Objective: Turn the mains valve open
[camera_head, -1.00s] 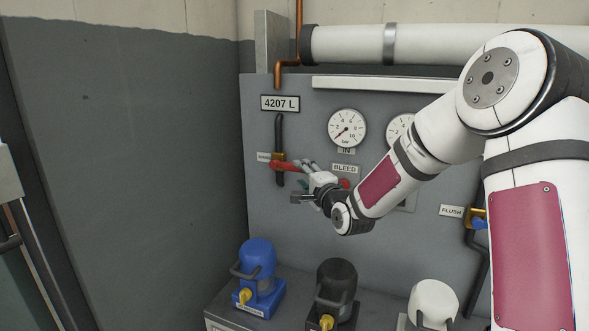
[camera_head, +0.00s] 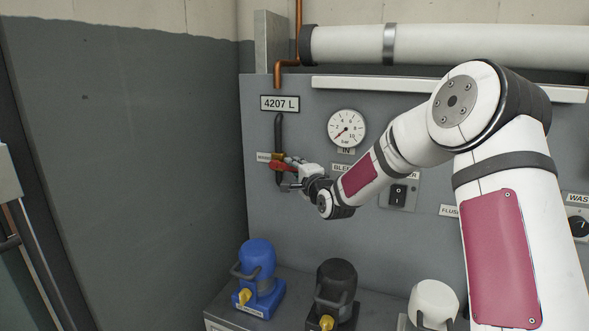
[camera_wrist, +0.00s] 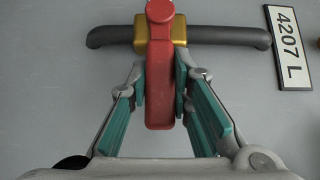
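The mains valve is a red lever (camera_head: 277,167) on a brass body (camera_head: 277,158), set in a dark vertical pipe under the "4207 L" plate (camera_head: 280,103). In the wrist view the red lever (camera_wrist: 160,95) stands crosswise to the pipe (camera_wrist: 222,37), its round hub over the brass body (camera_wrist: 179,28). My gripper (camera_head: 287,175) is at the lever in the head view and hides its right part. In the wrist view my gripper (camera_wrist: 160,82) has its teal-padded fingers apart, one on each side of the lever. Narrow gaps seem to show; contact is not clear.
A pressure gauge (camera_head: 346,129) marked IN and a black switch (camera_head: 398,194) are on the grey panel to the right. Blue (camera_head: 258,275), black (camera_head: 336,290) and white (camera_head: 433,302) units stand on the ledge below. A grey wall (camera_head: 120,170) lies left.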

